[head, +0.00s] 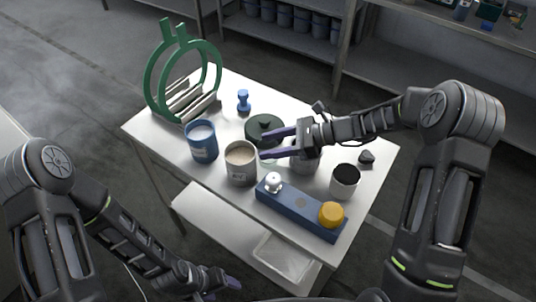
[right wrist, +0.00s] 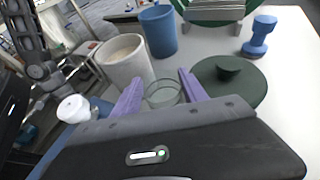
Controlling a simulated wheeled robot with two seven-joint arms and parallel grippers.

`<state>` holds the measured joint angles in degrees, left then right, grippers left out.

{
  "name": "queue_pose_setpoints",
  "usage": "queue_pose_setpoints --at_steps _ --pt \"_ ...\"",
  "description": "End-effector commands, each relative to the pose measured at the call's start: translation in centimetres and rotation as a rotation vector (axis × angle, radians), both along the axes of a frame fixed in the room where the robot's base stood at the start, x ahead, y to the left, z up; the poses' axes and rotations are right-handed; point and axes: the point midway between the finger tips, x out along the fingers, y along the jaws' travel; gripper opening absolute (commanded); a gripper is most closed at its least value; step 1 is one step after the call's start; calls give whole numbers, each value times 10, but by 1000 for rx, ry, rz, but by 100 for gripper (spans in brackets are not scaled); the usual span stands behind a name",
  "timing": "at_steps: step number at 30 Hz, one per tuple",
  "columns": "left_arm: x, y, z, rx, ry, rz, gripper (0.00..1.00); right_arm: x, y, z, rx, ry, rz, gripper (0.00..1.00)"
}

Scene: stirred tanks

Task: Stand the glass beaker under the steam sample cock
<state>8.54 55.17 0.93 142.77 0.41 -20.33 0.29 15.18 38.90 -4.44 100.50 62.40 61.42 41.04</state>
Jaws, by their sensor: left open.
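The glass beaker (right wrist: 163,93) is clear and shows in the right wrist view, between the two purple fingers of my right gripper (right wrist: 161,80). The fingers are spread on either side of it; whether they touch it is hard to tell. In the head view my right gripper (head: 264,145) reaches over the table from the right, and the beaker is hard to make out there. My left gripper (head: 222,284) is open and low at the bottom, off the table. I cannot pick out the steam sample cock in either view.
Close to the right gripper stand a tan-filled pot (head: 240,163), a dark green lid (head: 264,128) and a blue pot (head: 202,142). A blue block (head: 300,209) with silver and yellow knobs lies in front. A green ring stand (head: 151,88) and a black-filled cup (head: 345,182) flank them.

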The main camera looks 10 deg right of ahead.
Motion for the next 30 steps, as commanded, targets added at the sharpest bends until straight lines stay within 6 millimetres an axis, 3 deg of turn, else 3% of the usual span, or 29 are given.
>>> queue_pose_setpoints --at_steps 16,30 --pt "0 0 0 0 0 0 67 0 0 0 0 0 0 5" --pt "0 0 -2 0 -1 0 67 0 0 9 0 -2 1 5"
